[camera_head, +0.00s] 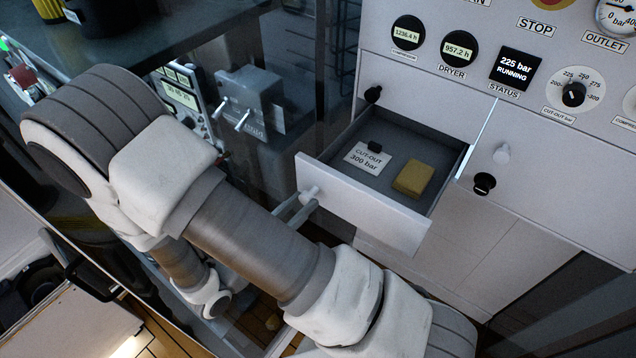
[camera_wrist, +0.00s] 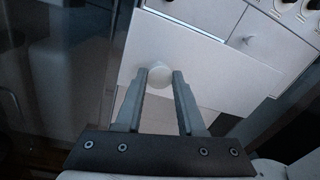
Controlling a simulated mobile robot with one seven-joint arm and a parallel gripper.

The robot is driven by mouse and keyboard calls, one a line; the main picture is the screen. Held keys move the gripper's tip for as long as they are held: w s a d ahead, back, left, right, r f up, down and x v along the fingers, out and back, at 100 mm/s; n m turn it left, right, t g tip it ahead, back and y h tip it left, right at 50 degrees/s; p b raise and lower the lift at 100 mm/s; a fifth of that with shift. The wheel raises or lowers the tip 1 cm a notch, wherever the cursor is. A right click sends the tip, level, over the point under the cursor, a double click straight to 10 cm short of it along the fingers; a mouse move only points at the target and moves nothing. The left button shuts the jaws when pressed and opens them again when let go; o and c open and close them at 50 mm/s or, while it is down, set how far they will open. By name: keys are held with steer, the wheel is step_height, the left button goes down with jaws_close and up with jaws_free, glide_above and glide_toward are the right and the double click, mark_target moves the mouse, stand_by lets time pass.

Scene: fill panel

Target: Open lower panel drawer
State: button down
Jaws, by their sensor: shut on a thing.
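The lower panel drawer (camera_head: 365,203) is pulled out of the white panel in the head view, with its inside showing. In it lie a card reading "CUT-OUT 300 bar" (camera_head: 368,159), a small black object (camera_head: 375,145) and a yellow-brown block (camera_head: 413,178). My gripper (camera_head: 309,200) is at the left part of the drawer front, its fingers shut on the white round knob (camera_head: 309,192). In the wrist view the knob (camera_wrist: 159,76) sits between the two fingertips, against the white drawer front (camera_wrist: 205,75).
The panel above carries dials and a "225 bar RUNNING" display (camera_head: 514,68).

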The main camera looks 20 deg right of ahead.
steer(key=shift+v, duration=2.05)
steer(key=shift+s+d, duration=0.1)
steer(key=shift+s, duration=0.05)
steer(key=c, duration=0.5)
jaws_free()
steer(key=b+v, duration=0.2)
steer(key=v, duration=1.5)
steer(key=shift+s, duration=0.2)
